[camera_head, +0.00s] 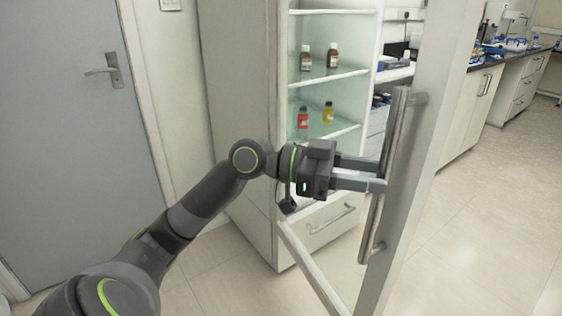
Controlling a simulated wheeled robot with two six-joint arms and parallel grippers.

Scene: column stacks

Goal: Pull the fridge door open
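The fridge (240,100) stands in the middle with its interior showing. Its framed door (425,130) stands swung open towards me on the right, apart from the fridge body. A long upright bar handle (396,120) is on the door. My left gripper (384,177) reaches it from the left, with one finger on each side of the bar at about mid-height. The fingers look closed on the bar, though the contact is partly hidden. My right gripper is not in view.
Small brown bottles (332,57), a red bottle (303,118) and a yellow bottle (328,112) stand on the fridge shelves. A drawer (330,222) is below. A grey room door (60,130) is at left. Lab counters (500,90) line the right; floor (490,210) there is clear.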

